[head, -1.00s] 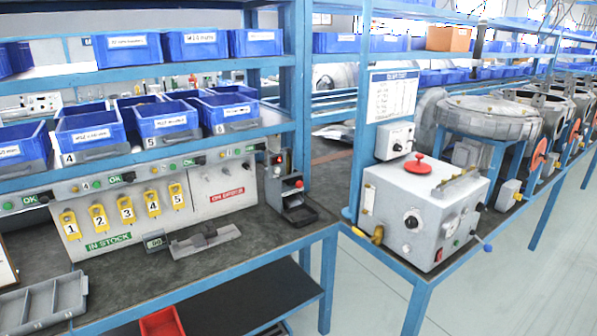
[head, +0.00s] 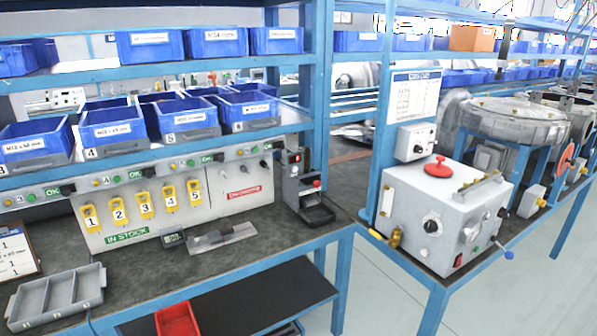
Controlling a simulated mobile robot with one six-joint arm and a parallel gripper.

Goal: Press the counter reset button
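A small dark grey device with a little display (head: 173,239), which looks like a counter, sits on the dark bench top in front of the IN STOCK panel. Its digits and any reset button are too small to make out. Just right of it lies a flat grey metal piece with a dark block on it (head: 222,238). My gripper is not in view, and no part of my arm shows.
The panel (head: 150,205) behind carries yellow numbered tags. A grey divided tray (head: 60,296) lies at front left. A black device with a red button (head: 303,188) stands at the bench's right end. A grey control box (head: 440,215) stands on the right bench.

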